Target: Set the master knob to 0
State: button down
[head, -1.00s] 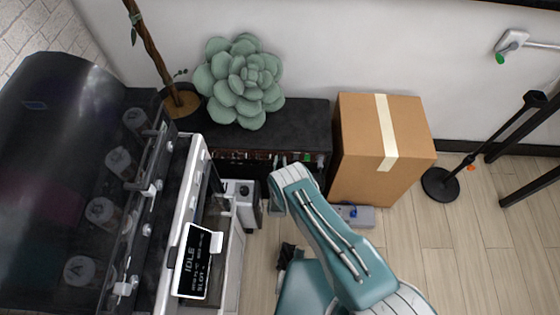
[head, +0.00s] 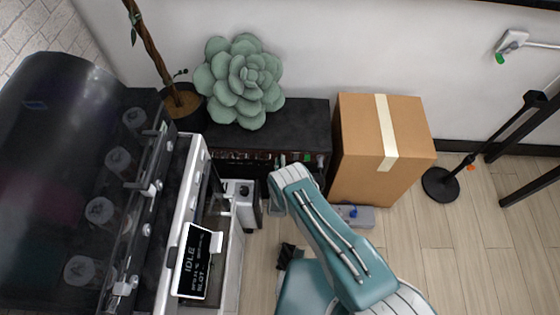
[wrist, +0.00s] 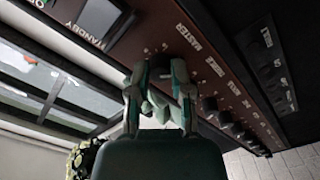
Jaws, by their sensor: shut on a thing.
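The master knob (wrist: 162,71) is on the dark brown front panel (wrist: 160,28) of the amplifier, by the word MASTER in the wrist view. My gripper (wrist: 160,85) is shut on this knob, with one finger on each side. The fingers hide much of the knob, and I cannot read its pointer or the number it stands at. In the head view the black amplifier (head: 300,118) stands against the wall; my arm reaches toward its front, and the gripper is hidden there.
A row of smaller black knobs (wrist: 225,117) runs beside the master knob, with a STANDBY switch (wrist: 101,18) on the other side. A succulent (head: 240,82) sits on the amplifier. A cardboard box (head: 370,130) stands to its right, a printer (head: 70,180) to its left.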

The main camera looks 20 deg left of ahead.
jog(key=shift+s+f+n, duration=0.2)
jog(key=shift+f+n, duration=0.05)
jog(key=shift+n, duration=0.95)
jog(key=c, duration=0.5)
grip_release()
jog(key=shift+a, duration=0.1)
jog(key=shift+c, duration=0.2)
jog(key=shift+a, duration=0.1)
jog(key=shift+w, duration=0.1)
jog(key=shift+r, duration=0.1)
jog(key=v, duration=1.2)
